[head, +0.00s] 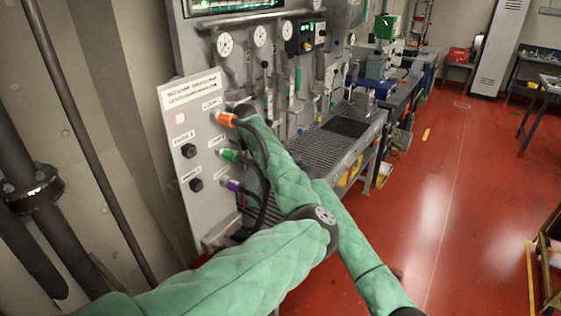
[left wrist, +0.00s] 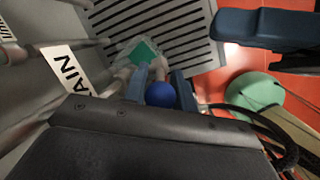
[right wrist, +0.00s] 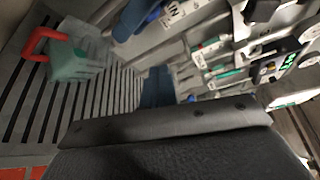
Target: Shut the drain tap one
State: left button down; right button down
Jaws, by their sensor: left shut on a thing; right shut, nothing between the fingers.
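In the left wrist view a round blue knob (left wrist: 160,94) sits between the two dark blue fingers of my left gripper (left wrist: 159,90), which is shut on it. A white label ending in "AIN" (left wrist: 66,72) is beside it on the left. In the right wrist view the dark blue fingers of my right gripper (right wrist: 157,87) are together and empty, over a slatted grating. In the head view my green-sleeved arms cross in front of the panel and neither gripper can be made out. The rest of the tap is largely hidden, so its setting cannot be told.
The grey panel (head: 172,135) carries gauges, valves and orange, green and purple cable plugs. A slatted grating (right wrist: 95,100) lies below the valves. A translucent container with a red handle (right wrist: 76,60) stands on it. Clear red floor (head: 455,190) lies to the right.

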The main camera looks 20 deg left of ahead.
pick_arm(q)
jog(key=shift+r, duration=0.2)
pick_arm(e)
jog(key=a, duration=0.6)
jog(key=shift+w+r, duration=0.25)
jog(key=shift+w, duration=0.15)
dwell(0.5)
pick_arm(q)
jog(key=shift+w+d, duration=0.1)
pick_arm(e)
jog(key=shift+s+a+r+n, duration=0.1)
jog(key=shift+s+a+n, duration=0.2)
jog(key=shift+s, duration=0.25)
